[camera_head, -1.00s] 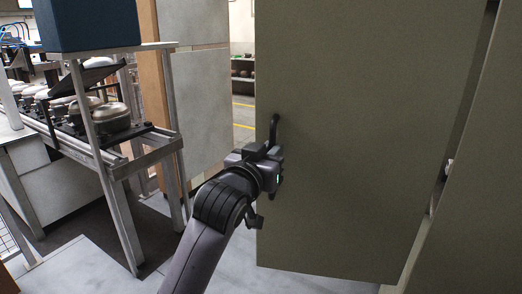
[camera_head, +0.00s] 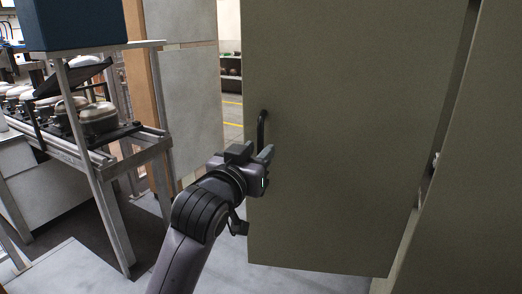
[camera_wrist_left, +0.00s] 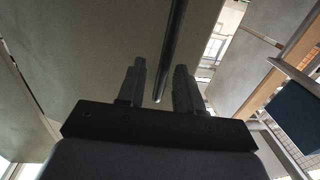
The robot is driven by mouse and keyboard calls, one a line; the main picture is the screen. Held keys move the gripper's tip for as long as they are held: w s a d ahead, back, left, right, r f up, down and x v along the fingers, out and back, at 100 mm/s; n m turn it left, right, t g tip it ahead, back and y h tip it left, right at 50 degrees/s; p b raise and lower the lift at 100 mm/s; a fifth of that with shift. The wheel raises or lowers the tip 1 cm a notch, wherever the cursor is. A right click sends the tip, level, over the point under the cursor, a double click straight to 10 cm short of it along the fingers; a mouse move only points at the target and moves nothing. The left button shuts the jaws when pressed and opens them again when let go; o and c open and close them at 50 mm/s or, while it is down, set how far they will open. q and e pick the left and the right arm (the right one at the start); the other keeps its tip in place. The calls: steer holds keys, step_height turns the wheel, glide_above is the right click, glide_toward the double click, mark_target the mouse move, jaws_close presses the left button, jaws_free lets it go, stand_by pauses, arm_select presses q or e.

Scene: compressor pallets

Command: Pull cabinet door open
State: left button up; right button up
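The cabinet door (camera_head: 345,140) is a large olive-grey panel filling the right of the head view. It stands ajar, with a dark gap along its right side. Its black bar handle (camera_head: 262,128) is near the left edge, and it also shows in the left wrist view (camera_wrist_left: 174,50). My left gripper (camera_head: 266,153) is at the handle's lower end. In the left wrist view its two fingers (camera_wrist_left: 159,88) are apart, one on each side of the handle's end, with space around it. Contact with the handle is not visible. My right gripper is not in view.
A metal rack (camera_head: 90,165) carrying round metal parts (camera_head: 98,118) and a dark blue box (camera_head: 75,22) stands at the left. Grey panels (camera_head: 192,100) stand behind my left arm. Pale floor (camera_head: 290,282) shows below the door.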

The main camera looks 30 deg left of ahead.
arm_select(q)
steer(key=shift+s+d, duration=0.25)
steer(key=shift+s, duration=0.9)
steer(key=shift+s+d, duration=0.2)
steer(key=shift+s, duration=0.9)
steer(key=shift+f, duration=0.1)
steer(key=s+d+f+m+g+h, duration=0.1)
steer(key=d+f+m+g+h, duration=0.1)
steer(key=f, duration=1.1)
steer(key=s+d+f+m+g+h, duration=0.1)
steer(key=s+d+f+g+h, duration=0.15)
steer(key=f, duration=0.95)
steer(key=s+d+f+m+g, duration=0.1)
steer(key=s+d+f+g, duration=0.1)
steer(key=s+f, duration=1.1)
step_height(320, 180, down, 4)
steer(key=shift+d+g, duration=0.25)
steer(key=shift+g, duration=0.2)
steer(key=shift+a+h, duration=0.15)
steer(key=shift+h, duration=0.1)
